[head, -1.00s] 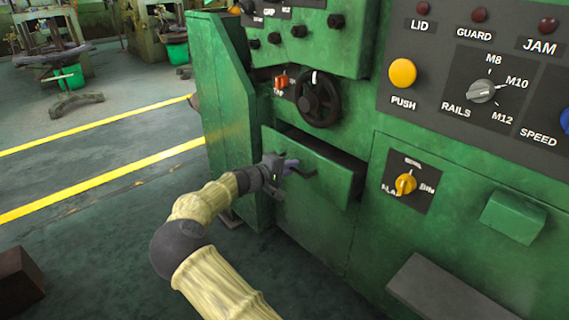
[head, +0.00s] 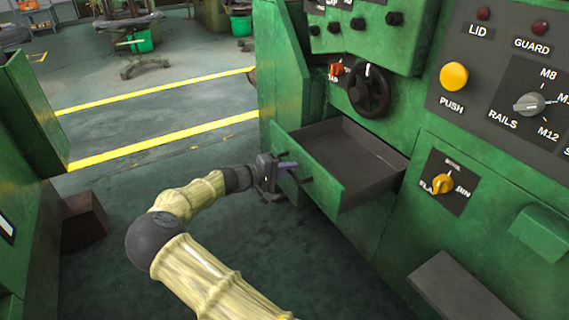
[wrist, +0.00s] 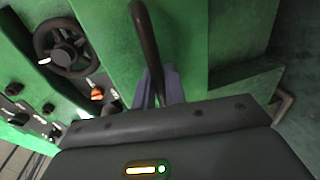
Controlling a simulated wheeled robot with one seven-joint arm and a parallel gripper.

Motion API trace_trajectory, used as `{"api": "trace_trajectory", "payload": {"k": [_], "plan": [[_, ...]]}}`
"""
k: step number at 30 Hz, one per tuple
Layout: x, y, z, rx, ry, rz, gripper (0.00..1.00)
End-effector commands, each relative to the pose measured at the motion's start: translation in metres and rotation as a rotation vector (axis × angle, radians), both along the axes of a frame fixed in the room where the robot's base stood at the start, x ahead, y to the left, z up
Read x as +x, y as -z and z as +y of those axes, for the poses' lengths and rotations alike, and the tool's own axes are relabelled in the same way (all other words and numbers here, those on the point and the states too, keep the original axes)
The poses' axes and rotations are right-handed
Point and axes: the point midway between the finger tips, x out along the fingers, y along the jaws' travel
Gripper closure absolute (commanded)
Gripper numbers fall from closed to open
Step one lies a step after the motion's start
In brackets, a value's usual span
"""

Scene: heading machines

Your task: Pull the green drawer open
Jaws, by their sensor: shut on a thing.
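The green drawer (head: 322,186) stands well out of the green machine in the head view. Its dark grey, empty inside shows behind the front. My gripper (head: 287,169) is at the drawer's front, shut on the dark bar handle. In the wrist view, the dark handle (wrist: 146,40) runs between the two purple-grey fingers of my gripper (wrist: 158,88).
A black handwheel (head: 369,91) and a red switch (head: 336,69) sit above the drawer. A yellow selector (head: 442,184) is to its right. A green cabinet (head: 32,110) and a brown box (head: 84,219) stand at the left. The floor between is clear.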

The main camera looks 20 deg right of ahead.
Motion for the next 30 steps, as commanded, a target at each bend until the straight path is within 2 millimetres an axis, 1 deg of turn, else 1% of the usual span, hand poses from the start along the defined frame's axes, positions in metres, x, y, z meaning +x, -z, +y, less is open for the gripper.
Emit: {"api": "trace_trajectory", "payload": {"k": [1, 3, 16, 17, 18, 19, 27, 30], "plan": [[-0.0042, 0.0012, -0.0027, 0.0, 0.016, 0.005, 1.0], [-0.0053, 0.0018, -0.0031, 0.0, 0.023, 0.005, 1.0], [-0.0065, 0.0031, -0.0035, 0.001, 0.028, 0.004, 1.0], [-0.0064, 0.0031, -0.0035, 0.001, 0.028, 0.004, 0.82], [-0.0061, 0.003, -0.0032, 0.001, 0.027, 0.004, 0.74], [-0.0059, 0.0027, -0.003, 0.001, 0.026, 0.004, 0.69], [-0.0045, 0.0011, -0.0007, 0.0, 0.019, 0.002, 0.69], [-0.0048, -0.0005, 0.003, 0.001, 0.018, 0.002, 0.69]]}}
